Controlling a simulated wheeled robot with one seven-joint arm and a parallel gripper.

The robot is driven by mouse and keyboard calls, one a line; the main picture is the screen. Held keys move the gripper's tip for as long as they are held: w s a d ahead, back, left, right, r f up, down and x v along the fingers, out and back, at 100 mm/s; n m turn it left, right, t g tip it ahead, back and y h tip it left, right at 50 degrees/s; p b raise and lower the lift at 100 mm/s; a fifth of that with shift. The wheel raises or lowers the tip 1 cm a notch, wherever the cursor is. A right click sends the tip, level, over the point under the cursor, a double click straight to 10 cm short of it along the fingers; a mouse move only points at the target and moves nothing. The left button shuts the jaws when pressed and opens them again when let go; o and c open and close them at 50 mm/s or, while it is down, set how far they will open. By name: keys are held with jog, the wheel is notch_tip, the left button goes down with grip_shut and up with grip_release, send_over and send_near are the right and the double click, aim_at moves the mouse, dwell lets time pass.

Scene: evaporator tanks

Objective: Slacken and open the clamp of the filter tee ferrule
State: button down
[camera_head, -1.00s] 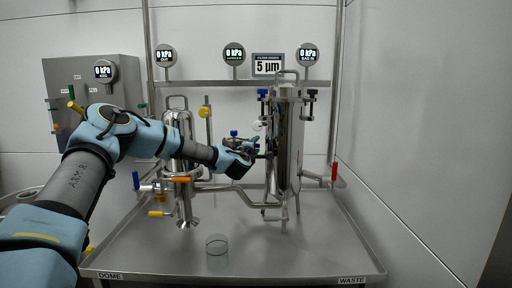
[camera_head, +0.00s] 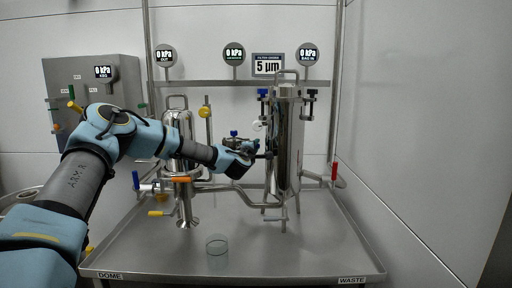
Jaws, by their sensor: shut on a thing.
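My gripper (camera_head: 262,156) reaches in from the left, between the two steel vessels, close to the left side of the tall filter housing (camera_head: 289,140). Its fingers look small and dark and appear shut on a small part there. The pipe fittings with blue knobs (camera_head: 234,134) sit just behind and above my wrist. The filter tee ferrule and its clamp cannot be clearly made out; my gripper and wrist cover much of that spot.
A smaller steel vessel (camera_head: 178,128) stands left, partly behind my arm. Valves with orange (camera_head: 181,180) and red handles (camera_head: 335,171) flank the piping. A glass cup (camera_head: 217,245) stands on the steel tray (camera_head: 300,255), whose front is mostly clear. Gauges line the rail above.

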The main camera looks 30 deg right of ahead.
jog(key=m+g+h+b, duration=0.1)
jog(key=g+b, duration=0.1)
jog(key=a+m+g+h+b, duration=0.1)
jog(key=m+b, duration=0.1)
jog(key=b, duration=0.1)
jog(key=m+g+h+b, duration=0.1)
jog(key=g+b, duration=0.1)
jog(key=shift+s+a+g+h, duration=0.25)
jog(key=shift+a+g+h, duration=0.05)
jog(key=shift+a+h, duration=0.1)
jog(key=c, duration=0.8)
grip_release()
jog(key=shift+a, duration=0.1)
